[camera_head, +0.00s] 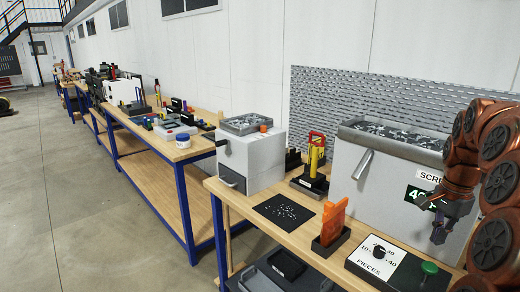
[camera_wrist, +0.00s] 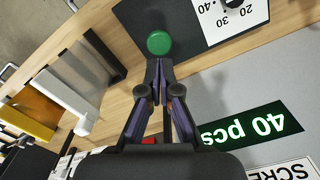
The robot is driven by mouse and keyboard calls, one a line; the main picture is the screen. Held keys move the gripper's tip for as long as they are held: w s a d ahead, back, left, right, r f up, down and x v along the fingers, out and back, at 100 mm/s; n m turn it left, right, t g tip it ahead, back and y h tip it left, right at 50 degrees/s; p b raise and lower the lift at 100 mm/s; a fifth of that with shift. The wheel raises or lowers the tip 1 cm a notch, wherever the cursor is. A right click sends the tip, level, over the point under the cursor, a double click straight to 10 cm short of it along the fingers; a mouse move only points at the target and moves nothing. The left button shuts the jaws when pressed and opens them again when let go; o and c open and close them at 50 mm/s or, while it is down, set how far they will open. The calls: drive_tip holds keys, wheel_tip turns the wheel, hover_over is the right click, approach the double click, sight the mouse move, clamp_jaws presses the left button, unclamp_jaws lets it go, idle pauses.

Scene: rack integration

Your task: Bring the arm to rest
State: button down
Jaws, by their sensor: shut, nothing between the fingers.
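My gripper (camera_head: 438,236) hangs at the right of the head view, fingers pointing down, in front of the screw machine's (camera_head: 370,190) front face. Its jaws are shut and empty; in the wrist view the fingertips (camera_wrist: 160,92) meet at the middle. My copper-coloured arm is folded at the right edge of the head view. The green button (camera_head: 429,268) on the control panel is below the gripper and apart from it in the head view. The green button also shows just past the fingertips in the wrist view (camera_wrist: 159,43).
The machine's display (camera_head: 422,197) reads 40 pcs in the wrist view (camera_wrist: 255,125). The control panel has a dial (camera_head: 379,251). An orange part in a black holder (camera_head: 331,240), a black mat (camera_head: 284,211) and a grey box (camera_head: 252,155) stand leftward on the bench. Floor at left is clear.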

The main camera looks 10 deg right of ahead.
drive_tip(key=s+a+f+n, duration=0.1)
drive_tip(key=s+a+n, duration=0.3)
drive_tip(key=a, duration=0.7)
drive_tip(key=s+a+n, duration=0.3)
drive_tip(key=a+n, duration=0.2)
drive_tip(key=a, duration=0.5)
drive_tip(key=s+a+f+n+g, duration=0.1)
drive_tip(key=s+a+f+n, duration=0.2)
drive_tip(key=s+a, duration=0.2)
drive_tip(key=s+a+f+n, duration=0.4)
drive_tip(key=s+a, duration=0.1)
drive_tip(key=s, duration=0.7)
drive_tip(key=shift+a+n+g, duration=0.25)
drive_tip(key=shift+n+g, duration=0.05)
drive_tip(key=shift+g, duration=0.1)
drive_tip(key=shift+f, duration=0.1)
